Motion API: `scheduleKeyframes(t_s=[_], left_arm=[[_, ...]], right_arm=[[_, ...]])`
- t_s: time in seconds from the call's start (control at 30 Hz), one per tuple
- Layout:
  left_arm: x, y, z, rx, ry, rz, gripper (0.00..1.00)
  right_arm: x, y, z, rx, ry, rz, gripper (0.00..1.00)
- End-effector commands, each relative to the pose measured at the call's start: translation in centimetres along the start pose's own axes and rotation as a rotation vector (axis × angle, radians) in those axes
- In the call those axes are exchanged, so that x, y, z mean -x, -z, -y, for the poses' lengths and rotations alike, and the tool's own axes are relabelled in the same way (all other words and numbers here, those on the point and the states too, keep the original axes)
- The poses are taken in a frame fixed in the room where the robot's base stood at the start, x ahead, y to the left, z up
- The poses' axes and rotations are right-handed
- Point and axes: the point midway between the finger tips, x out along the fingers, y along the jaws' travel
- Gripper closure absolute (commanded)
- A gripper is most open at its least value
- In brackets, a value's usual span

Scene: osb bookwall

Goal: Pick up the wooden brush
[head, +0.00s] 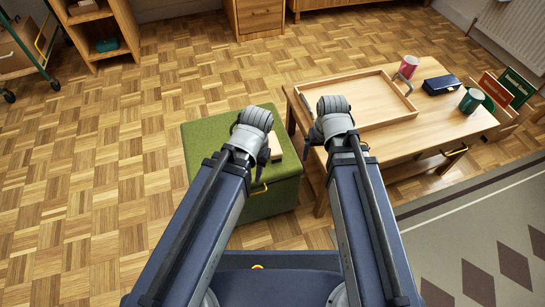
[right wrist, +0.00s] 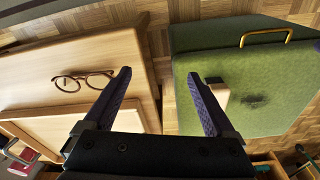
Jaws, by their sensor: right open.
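The wooden brush shows as a pale wooden block (head: 276,149) on the green ottoman (head: 196,150), near its right edge. In the right wrist view the brush (right wrist: 221,92) is partly hidden behind one finger, with a dark part beside it. My right gripper (right wrist: 158,82) is open with nothing between its fingers, above the gap between ottoman and table. In the head view its arm mostly hides the right gripper (head: 314,138). My left gripper (head: 262,166) hangs over the ottoman beside the brush; its jaws are hidden by its arm.
A wooden table (head: 432,135) stands right of the ottoman, bearing a tray (head: 355,99), a red cup (head: 408,67), a blue case (head: 441,84) and a green mug (head: 471,100). Glasses (right wrist: 82,82) lie on the table. The parquet floor at left is clear.

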Motion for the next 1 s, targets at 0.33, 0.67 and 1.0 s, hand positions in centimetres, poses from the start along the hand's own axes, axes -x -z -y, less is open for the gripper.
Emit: scheduleKeyframes(t_s=[0.33,0.67,1.0], left_arm=[[-1.8,0.1,-0.2,-0.001,0.001,0.000,0.65],[-1.9,0.1,-0.2,-0.001,0.001,0.000,0.65],[-4.3,0.3,-0.5,-0.001,-0.001,-0.001,0.65]], right_arm=[[-1.3,6.2,8.8,0.156,0.044,-0.226,0.10],[-1.0,7.4,11.8,0.204,0.061,-0.287,0.10],[-3.6,8.1,12.0,0.203,0.061,-0.286,0.10]])
